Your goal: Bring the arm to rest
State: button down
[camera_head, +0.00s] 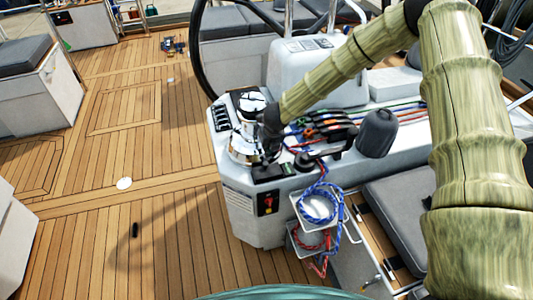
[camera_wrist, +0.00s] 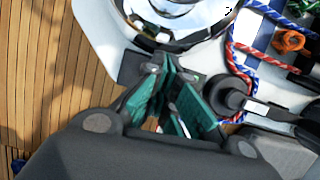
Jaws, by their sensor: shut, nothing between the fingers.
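My gripper (camera_head: 270,138) is at the end of my arm, beside the chrome winch (camera_head: 246,135) on the cockpit console. In the wrist view, the dark fingers with teal pads (camera_wrist: 172,75) are shut with nothing held. They point toward the console top, close to the winch base (camera_wrist: 175,25). I cannot tell whether they touch the console. My arm reaches from the upper right across the console.
Coloured ropes and clutches (camera_head: 322,122) and a dark grey capped winch (camera_head: 377,133) stand right of my gripper. Rope coils hang at a holder (camera_head: 318,208). A steering wheel rim (camera_head: 197,50) is behind. The teak deck (camera_head: 110,185) at left is mostly open, with a small black object (camera_head: 135,230).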

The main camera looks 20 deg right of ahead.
jog(key=v, duration=0.6)
jog(key=shift+r, duration=0.2)
